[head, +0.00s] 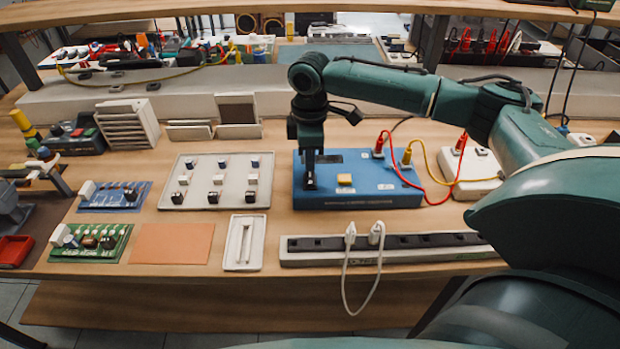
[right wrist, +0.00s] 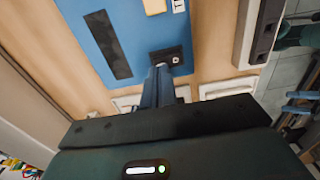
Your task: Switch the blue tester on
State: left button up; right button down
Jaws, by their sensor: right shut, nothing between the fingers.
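The blue tester (head: 385,185) stands on the bench, with a yellow button (head: 345,179) and a dark strip on its top. My right gripper (head: 310,186) is shut and empty, pointing down over the tester's left front part. In the right wrist view, the fingers (right wrist: 161,74) end beside a small black switch plate (right wrist: 172,56) on the blue tester top (right wrist: 145,38). The plate carries a small light-coloured piece. I cannot tell whether the fingertips touch it or which way the switch stands. My left gripper is not in view.
Red and yellow leads run from the tester to a white box (head: 470,172) at its right. A power strip (head: 400,248) with white plugs lies in front. A switch panel (head: 217,181) and a small white tray (head: 244,243) lie at the left.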

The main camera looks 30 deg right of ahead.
aim_at(310, 173)
jog(key=shift+f, duration=0.95)
dwell(0.9)
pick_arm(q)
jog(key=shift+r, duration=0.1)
pick_arm(e)
jog(key=shift+r+p, duration=0.55)
jog(key=shift+p, duration=0.05)
jog(key=shift+r+p, duration=0.4)
jog(key=shift+p, duration=0.1)
jog(key=shift+r+p, duration=0.7)
jog(key=shift+p, duration=0.25)
notch_tip(310, 173, up, 2)
jog(key=p, duration=0.2)
jog(key=shift+p, duration=0.35)
jog(key=shift+r, duration=0.2)
jog(key=shift+r+p, duration=0.55)
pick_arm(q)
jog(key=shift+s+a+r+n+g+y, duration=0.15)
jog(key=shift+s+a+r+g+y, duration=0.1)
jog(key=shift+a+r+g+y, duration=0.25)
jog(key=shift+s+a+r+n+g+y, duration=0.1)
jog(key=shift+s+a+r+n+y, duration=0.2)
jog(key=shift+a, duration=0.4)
pick_arm(e)
jog(key=shift+r, duration=0.15)
